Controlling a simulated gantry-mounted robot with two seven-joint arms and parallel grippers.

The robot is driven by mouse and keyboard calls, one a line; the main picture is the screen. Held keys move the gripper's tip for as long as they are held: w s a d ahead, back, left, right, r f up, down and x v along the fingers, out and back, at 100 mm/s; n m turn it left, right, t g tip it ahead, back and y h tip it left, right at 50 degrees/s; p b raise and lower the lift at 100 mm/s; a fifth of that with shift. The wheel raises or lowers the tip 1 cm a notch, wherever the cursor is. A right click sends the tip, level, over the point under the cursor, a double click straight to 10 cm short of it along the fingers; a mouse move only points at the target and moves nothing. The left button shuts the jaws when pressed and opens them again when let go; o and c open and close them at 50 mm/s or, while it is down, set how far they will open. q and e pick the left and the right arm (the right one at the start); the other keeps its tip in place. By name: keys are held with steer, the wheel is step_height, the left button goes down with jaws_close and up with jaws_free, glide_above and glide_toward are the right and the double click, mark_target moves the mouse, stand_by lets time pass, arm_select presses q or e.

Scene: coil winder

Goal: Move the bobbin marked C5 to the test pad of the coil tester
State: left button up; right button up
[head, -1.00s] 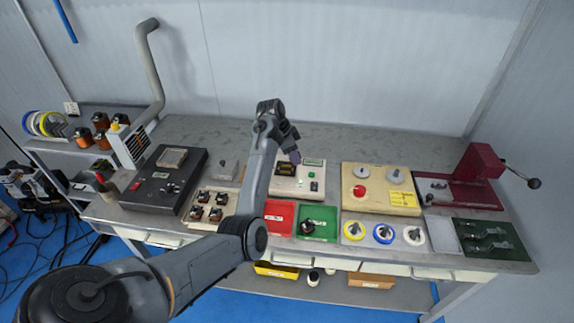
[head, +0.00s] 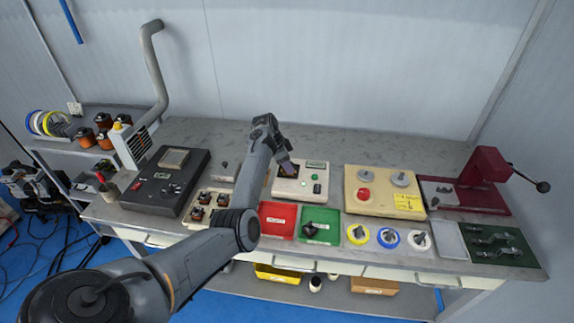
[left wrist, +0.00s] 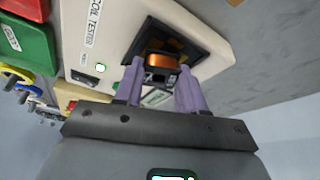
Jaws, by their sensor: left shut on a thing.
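In the left wrist view, a bobbin with a copper winding and dark flanges (left wrist: 162,60) sits between the purple fingers of my left gripper (left wrist: 158,72), which is shut on it. No C5 mark is readable on it. The bobbin is at the dark, square test pad (left wrist: 192,44) of the white coil tester (left wrist: 108,40); I cannot tell whether it touches the pad. In the head view my left gripper (head: 287,167) is over the pad end of the coil tester (head: 311,199), and the bobbin is mostly hidden there. My right gripper is not in view.
A red tray (head: 276,219) and a green tray (head: 318,226) lie in front of the tester. A holder with several bobbins (head: 208,205) is left of my forearm. A cream box with a red button (head: 382,194) stands to the right. A black unit (head: 163,184) stands left.

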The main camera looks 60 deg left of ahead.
arm_select(q)
steer(key=o, duration=1.1)
steer(key=shift+f, duration=0.1)
steer(key=p+v, duration=0.2)
steer(key=v, duration=1)
steer(key=shift+w, duration=0.1)
steer(key=shift+a+r, duration=0.1)
steer(key=shift+r, duration=0.2)
